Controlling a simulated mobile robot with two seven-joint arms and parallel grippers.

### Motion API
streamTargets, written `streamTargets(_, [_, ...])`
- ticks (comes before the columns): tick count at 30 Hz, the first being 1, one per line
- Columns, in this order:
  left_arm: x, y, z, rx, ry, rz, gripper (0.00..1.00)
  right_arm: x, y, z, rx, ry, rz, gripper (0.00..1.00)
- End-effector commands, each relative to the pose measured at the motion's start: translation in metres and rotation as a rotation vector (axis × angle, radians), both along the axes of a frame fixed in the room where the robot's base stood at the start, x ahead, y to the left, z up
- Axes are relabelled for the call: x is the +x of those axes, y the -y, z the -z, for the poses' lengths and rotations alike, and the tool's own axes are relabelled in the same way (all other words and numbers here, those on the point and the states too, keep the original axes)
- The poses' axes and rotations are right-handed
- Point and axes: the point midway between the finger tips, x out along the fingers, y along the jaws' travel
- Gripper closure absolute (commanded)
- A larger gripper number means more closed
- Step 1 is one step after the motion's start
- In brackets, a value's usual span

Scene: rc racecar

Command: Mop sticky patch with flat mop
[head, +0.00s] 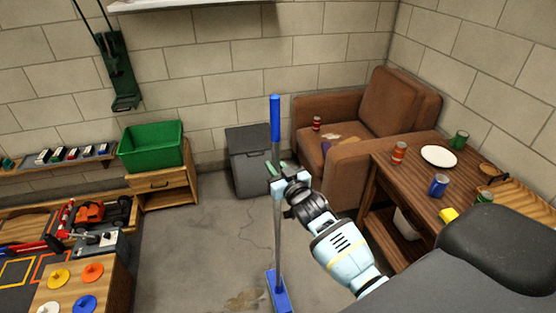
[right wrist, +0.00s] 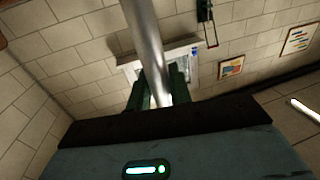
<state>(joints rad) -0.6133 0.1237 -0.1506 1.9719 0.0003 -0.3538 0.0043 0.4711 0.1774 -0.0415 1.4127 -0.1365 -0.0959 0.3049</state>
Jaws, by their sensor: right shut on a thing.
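The flat mop stands nearly upright in the head view, with a blue grip on top, a grey pole (head: 278,230) and a blue flat head (head: 280,297) at the floor. My right gripper (head: 277,172) is shut on the pole below the blue grip. In the right wrist view the pole (right wrist: 147,40) runs between the green fingers (right wrist: 155,92). A brownish sticky patch (head: 243,301) lies on the concrete floor just left of the mop head, at the bottom edge of the head view. My left gripper is not in view.
A brown armchair (head: 335,155), a grey bin (head: 247,158) and a wooden table (head: 420,185) with cans and a plate (head: 438,156) stand behind and right. A green crate (head: 150,147) sits on a small cabinet at left. The floor between is mostly clear.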

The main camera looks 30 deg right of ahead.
Motion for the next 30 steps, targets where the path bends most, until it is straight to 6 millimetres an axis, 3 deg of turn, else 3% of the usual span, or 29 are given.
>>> streamTargets(6, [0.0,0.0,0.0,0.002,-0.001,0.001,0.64,0.02,0.018,-0.008,0.012,0.01,0.019,1.0])
streamTargets(14, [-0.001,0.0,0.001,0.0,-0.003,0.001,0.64,0.022,0.019,-0.007,0.013,0.01,0.022,1.0])
streamTargets(30, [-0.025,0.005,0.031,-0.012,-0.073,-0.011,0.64,0.014,0.018,0.038,0.012,0.002,0.019,1.0])
